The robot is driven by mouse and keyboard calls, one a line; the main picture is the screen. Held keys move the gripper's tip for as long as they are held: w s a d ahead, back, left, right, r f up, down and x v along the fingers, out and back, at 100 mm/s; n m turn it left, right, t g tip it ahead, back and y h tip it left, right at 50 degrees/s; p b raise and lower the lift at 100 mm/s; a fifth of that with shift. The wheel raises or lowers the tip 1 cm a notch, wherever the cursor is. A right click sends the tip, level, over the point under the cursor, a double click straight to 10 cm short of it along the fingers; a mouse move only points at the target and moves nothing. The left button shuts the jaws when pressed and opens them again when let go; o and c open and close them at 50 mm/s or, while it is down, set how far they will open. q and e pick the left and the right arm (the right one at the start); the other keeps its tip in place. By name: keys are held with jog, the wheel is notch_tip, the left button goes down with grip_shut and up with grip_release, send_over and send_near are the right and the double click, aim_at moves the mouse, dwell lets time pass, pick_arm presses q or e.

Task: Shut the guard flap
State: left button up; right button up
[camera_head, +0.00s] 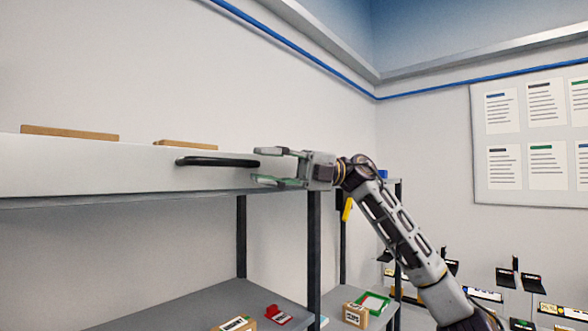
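A long white panel, which looks like the guard flap (90,172), runs from the left edge to about the middle of the view. A black bar handle (217,161) sticks out from its face near the right end. My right gripper (266,167) is open, with one finger above and one below, pointing left. Its fingertips are level with the right end of the handle, close to it; I cannot tell whether they touch. Nothing shows between the fingers except perhaps the handle's tip. My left gripper is out of view.
Two flat brown pieces (70,132) show along the panel's top. Dark posts (314,240) carry a lower grey shelf (200,305) with small boxes and a red item (278,314). A notice board (531,140) hangs on the right wall. Small black stands with labels are at lower right.

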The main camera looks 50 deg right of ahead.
jog(key=v, duration=0.5)
jog(key=shift+d, duration=0.35)
jog(key=shift+s+f, duration=0.1)
dwell(0.5)
